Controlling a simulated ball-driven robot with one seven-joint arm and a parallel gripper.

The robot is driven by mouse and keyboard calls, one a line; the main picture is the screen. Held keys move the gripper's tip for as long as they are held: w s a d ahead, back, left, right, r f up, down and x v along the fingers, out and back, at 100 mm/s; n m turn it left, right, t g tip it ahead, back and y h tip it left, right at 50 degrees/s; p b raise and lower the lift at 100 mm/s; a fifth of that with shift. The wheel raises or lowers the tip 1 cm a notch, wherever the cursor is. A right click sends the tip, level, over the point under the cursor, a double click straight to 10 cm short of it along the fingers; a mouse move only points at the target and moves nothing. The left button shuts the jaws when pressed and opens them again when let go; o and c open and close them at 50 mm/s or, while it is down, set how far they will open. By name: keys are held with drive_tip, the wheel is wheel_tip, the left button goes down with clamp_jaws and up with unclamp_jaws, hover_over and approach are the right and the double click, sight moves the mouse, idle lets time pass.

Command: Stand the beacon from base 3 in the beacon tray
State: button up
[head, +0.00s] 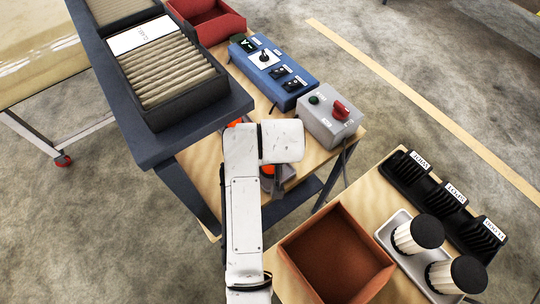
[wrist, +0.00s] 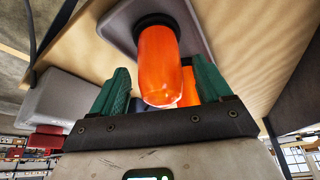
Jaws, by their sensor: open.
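An orange beacon (wrist: 160,68) with a black base stands out from a grey tray-like surface (wrist: 190,12) in the wrist view. My gripper (wrist: 158,82) has its two green fingers apart, one on each side of the beacon's free end; I cannot tell whether they touch it. A second orange piece (wrist: 188,88) shows partly behind the right finger. In the head view my white arm hides the gripper and most of this spot. Small orange patches show beside the arm, one at its left (head: 234,123) and one below its end (head: 267,170). I cannot read any base number.
A blue control box (head: 285,85) and a grey box with a red knob (head: 318,125) stand behind my arm. A dark shelf (head: 200,125) rises at left. At right are an empty brown bin (head: 300,240), a silver tray (head: 385,235) with two white cylinders, and a labelled black rack (head: 415,185).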

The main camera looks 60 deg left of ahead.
drive_tip(key=shift+v, duration=2.8)
drive_tip(key=shift+s+d, duration=0.1)
